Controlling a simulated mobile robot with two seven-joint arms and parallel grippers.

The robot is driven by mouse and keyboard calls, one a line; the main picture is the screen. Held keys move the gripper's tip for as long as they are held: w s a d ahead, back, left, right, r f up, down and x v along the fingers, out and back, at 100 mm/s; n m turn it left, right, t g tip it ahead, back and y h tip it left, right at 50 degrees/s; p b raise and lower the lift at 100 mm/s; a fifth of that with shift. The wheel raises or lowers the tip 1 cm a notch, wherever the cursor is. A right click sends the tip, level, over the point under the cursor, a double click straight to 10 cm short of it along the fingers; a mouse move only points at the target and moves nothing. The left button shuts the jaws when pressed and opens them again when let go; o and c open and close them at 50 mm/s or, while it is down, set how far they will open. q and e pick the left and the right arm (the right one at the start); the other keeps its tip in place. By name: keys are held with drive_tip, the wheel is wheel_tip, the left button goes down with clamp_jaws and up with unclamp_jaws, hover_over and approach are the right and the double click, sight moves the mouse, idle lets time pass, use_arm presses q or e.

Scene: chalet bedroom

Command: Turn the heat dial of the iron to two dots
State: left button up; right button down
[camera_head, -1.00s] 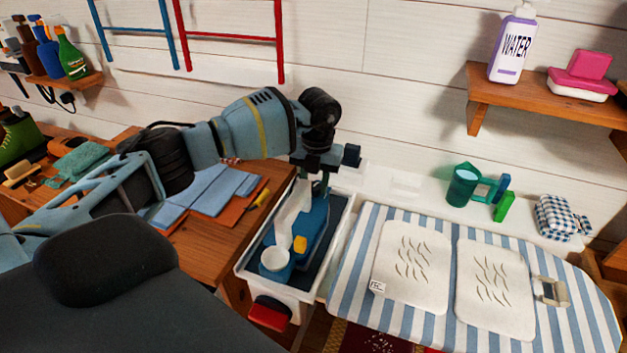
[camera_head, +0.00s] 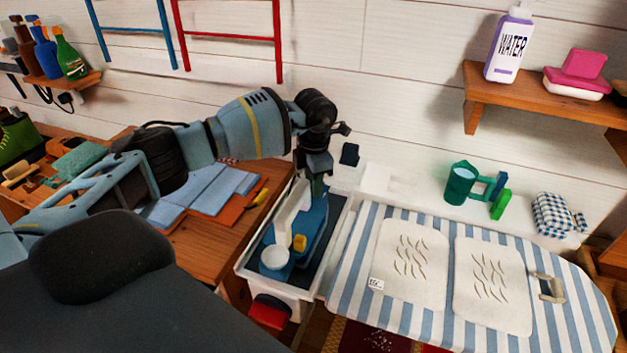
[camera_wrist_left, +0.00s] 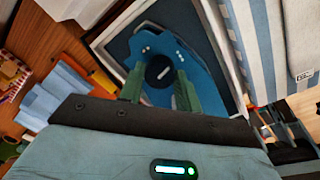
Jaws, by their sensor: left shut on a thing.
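The blue iron (camera_head: 312,232) with a white handle (camera_head: 293,208) lies in the dark-lined white tray (camera_head: 340,225) at the end of the ironing board. My left gripper (camera_head: 318,190) points down over it and hides part of it. In the left wrist view, the round black heat dial (camera_wrist_left: 159,70) has a short white mark. My right gripper is not in view.
A striped ironing board (camera_head: 345,270) with two white pads (camera_head: 412,262) is to the right. A wooden table (camera_head: 195,240) with folded blue cloths (camera_head: 210,190) is to the left. A green cup (camera_head: 459,185) stands behind the board.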

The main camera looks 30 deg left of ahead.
use_arm(q)
drive_tip(key=m, duration=0.5)
drive_tip(key=shift+f+m+b, duration=0.1)
drive_tip(key=shift+m+b, duration=0.2)
drive_tip(key=m+b, duration=0.1)
drive_tip(key=m, duration=0.4)
drive_tip(key=m+b, duration=0.1)
drive_tip(key=m, duration=0.4)
drive_tip(key=shift+m+h, duration=0.3)
drive_tip(key=shift+m, duration=0.1)
drive_tip(key=shift+m+b, duration=0.75)
drive_tip(key=shift+m, duration=1.35)
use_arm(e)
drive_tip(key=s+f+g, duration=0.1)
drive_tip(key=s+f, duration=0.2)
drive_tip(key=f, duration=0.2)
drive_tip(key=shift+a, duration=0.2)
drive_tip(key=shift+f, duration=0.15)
use_arm(q)
drive_tip(key=o, duration=1)
drive_tip(key=shift+c, duration=0.2)
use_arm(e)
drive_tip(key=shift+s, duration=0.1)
